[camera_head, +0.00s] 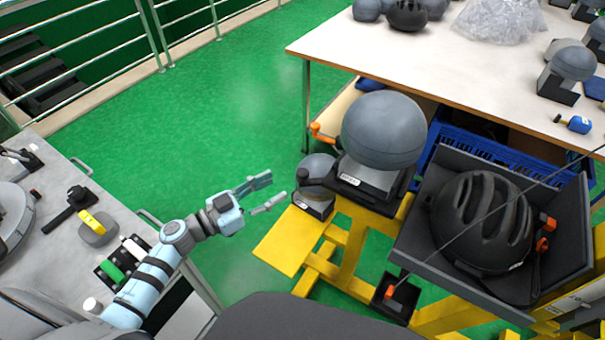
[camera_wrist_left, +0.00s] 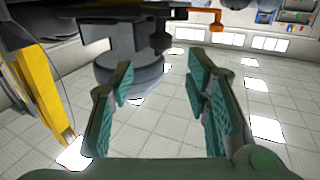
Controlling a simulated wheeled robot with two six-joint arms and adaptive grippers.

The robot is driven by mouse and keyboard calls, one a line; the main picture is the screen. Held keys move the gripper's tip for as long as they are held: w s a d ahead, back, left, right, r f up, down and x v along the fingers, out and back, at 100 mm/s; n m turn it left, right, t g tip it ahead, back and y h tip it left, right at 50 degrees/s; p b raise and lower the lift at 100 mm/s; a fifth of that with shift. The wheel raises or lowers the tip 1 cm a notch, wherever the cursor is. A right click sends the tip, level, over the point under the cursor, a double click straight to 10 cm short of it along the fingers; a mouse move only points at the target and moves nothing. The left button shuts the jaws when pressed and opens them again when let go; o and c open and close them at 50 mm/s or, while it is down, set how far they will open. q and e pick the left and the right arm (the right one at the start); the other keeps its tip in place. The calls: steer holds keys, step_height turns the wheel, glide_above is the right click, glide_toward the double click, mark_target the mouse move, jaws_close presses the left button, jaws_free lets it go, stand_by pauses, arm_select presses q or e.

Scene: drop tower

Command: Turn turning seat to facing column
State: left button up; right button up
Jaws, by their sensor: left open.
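A large grey headform (camera_head: 384,130) sits on a dark block with a white label (camera_head: 348,179), which looks like the turning seat on the yellow frame (camera_head: 345,250). An orange crank handle (camera_head: 322,132) sticks out at its left; an orange handle (camera_wrist_left: 208,17) also shows at the top of the left wrist view. My left gripper (camera_head: 264,194) is open and empty, left of the seat and above the yellow plate. Its spread fingers (camera_wrist_left: 160,100) show in the left wrist view, with a grey rounded body (camera_wrist_left: 128,72) beyond them. My right gripper is out of view.
A black helmet (camera_head: 482,222) lies in a grey tray (camera_head: 562,262) at right. A white-topped table (camera_head: 420,62) stands behind. Green floor (camera_head: 225,120) is clear behind my left gripper.

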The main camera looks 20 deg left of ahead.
mark_target(298, 175)
arm_select(q)
steer(key=x, duration=0.9)
steer(key=shift+w+d+b, duration=0.25)
steer(key=shift+w+b, duration=0.1)
steer(key=shift+b, duration=0.05)
steer(key=shift+c, duration=0.6)
jaws_close()
